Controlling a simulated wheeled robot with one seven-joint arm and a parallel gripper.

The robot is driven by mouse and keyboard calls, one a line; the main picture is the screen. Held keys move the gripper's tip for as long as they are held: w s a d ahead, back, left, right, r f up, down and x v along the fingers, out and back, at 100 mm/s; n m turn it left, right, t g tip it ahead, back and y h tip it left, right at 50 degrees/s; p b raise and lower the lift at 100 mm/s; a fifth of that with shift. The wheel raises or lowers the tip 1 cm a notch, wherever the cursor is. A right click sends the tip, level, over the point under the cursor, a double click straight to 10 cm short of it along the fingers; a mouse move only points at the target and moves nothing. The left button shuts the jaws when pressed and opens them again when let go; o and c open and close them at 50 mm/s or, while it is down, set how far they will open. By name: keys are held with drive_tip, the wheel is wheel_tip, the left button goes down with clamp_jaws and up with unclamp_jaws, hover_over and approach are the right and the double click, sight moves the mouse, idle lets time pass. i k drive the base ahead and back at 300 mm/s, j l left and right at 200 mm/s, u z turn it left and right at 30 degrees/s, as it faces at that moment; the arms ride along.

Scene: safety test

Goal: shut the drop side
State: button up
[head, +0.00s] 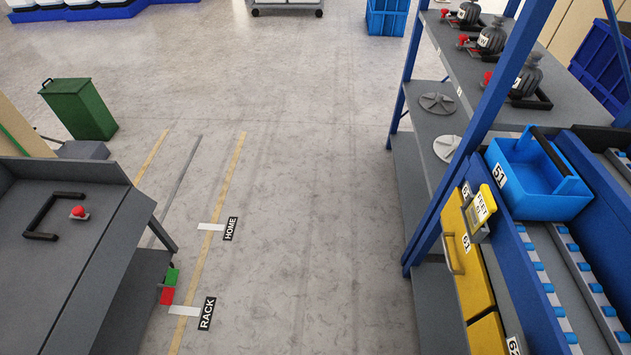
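My gripper is not in view. A blue bin (541,202) labelled 51 sits on the roller shelf at the right, open at the top, with a black bar (552,151) along its far right side. I cannot tell for certain which part is a drop side, or whether one is lowered. Below and left of the bin is a yellow front (470,262) labelled 61 with a handle; it appears closed. A yellow-and-white tag holder (480,207) stands at its top edge.
A grey bench (70,240) with a red button (79,211) stands at left. A green bin (80,108) is behind it. The floor (310,200) between is clear.

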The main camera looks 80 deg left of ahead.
sight(76, 330)
drive_tip(key=k+l+u, duration=0.15)
drive_tip(key=u, duration=0.35)
drive_tip(key=k+u, duration=0.2)
drive_tip(key=u, duration=0.25)
drive_tip(key=k+u, duration=0.2)
drive_tip(key=u, duration=0.3)
drive_tip(key=k+u, duration=0.15)
drive_tip(key=u, duration=0.3)
drive_tip(key=k+j+u, duration=0.2)
drive_tip(key=k+j, duration=0.2)
drive_tip(key=k+j+u, duration=0.25)
drive_tip(key=k+j, duration=0.2)
drive_tip(key=k+j+u, duration=0.2)
drive_tip(key=k+j, duration=0.15)
drive_tip(key=j, duration=0.3)
drive_tip(key=k+j, duration=0.2)
drive_tip(key=j, duration=0.15)
